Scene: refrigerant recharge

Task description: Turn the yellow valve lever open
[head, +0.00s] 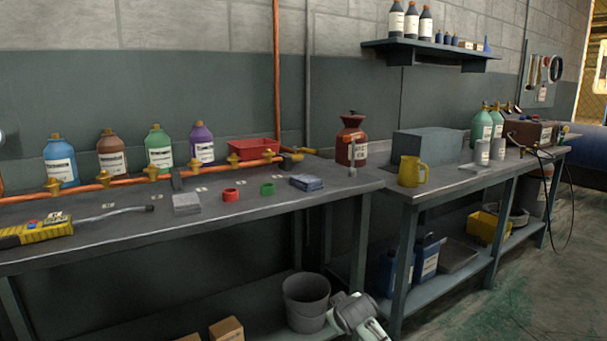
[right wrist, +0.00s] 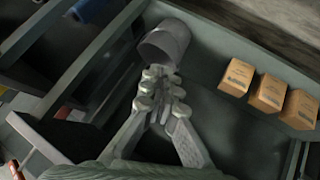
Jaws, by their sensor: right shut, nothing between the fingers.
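A copper pipe (head: 130,180) runs along the back of the left workbench with several brass-yellow valve fittings on it. One fitting (head: 54,187) is at the left, another (head: 151,172) is near the middle, and one (head: 233,160) is near the red tray. They are too small to tell which carries the yellow lever or how it is turned. My right gripper (right wrist: 163,82) is shut and empty in the right wrist view, low and pointing toward the grey bucket (right wrist: 165,42). In the head view, part of my right arm shows at the bottom, well below the pipe. My left gripper is not in view.
On the left bench (head: 100,236) lie a yellow detector (head: 35,231), red (head: 230,195) and green (head: 267,188) rings and a blue stack (head: 306,182). Coloured bottles stand behind the pipe. The bucket (head: 306,302) and boxes (right wrist: 267,93) are underneath. A yellow jug (head: 412,172) stands on the right bench.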

